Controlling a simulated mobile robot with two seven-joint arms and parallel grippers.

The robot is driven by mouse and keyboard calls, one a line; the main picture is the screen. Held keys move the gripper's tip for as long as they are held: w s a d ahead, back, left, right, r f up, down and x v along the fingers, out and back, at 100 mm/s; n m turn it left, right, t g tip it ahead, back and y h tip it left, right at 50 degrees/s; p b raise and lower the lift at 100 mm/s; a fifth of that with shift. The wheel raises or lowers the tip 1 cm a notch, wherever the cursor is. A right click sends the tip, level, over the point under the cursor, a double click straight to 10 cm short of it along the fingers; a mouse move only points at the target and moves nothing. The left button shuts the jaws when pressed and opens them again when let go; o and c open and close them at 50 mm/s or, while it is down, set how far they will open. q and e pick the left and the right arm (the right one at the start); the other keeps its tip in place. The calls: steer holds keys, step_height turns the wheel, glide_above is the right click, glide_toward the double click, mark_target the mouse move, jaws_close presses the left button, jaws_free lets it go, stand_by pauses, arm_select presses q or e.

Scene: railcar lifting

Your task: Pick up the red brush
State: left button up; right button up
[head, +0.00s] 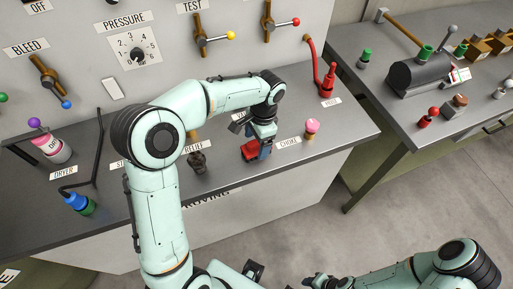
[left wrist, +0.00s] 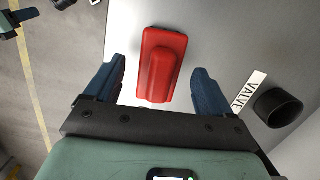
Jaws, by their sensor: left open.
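The red brush (head: 250,150) lies on the grey bench top, partly hidden by my left gripper in the head view. In the left wrist view the red brush (left wrist: 162,65) is a red block with a raised, rounded top. My left gripper (head: 260,151) points down at it. In the left wrist view the gripper's blue fingers (left wrist: 158,88) are open, one on each side of the brush, with gaps between. My right arm shows at the lower right of the head view; its finger opening is not clear.
A pink-topped bottle (head: 311,129) stands right of the brush, near the CHOKE label (head: 289,141). A dark fitting (head: 197,160) stands to the left. A dark cup-like part (left wrist: 278,107) is beside the VALVE label (left wrist: 249,91). The bench front edge is close.

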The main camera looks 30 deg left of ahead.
mark_target(256, 142)
arm_select(q)
step_height(256, 142, down, 2)
steer(key=shift+s+f, duration=0.1)
steer(key=shift+s, duration=0.05)
arm_select(e)
steer(key=shift+s+f, duration=0.1)
steer(key=shift+f, duration=0.05)
arm_select(q)
steer(key=c, duration=1.2)
step_height(256, 142, up, 20)
steer(key=p, duration=0.3)
arm_select(e)
steer(key=w+r, duration=0.3)
steer(key=r, duration=0.1)
steer(key=shift+w+r, duration=0.2)
steer(key=shift+w, duration=0.2)
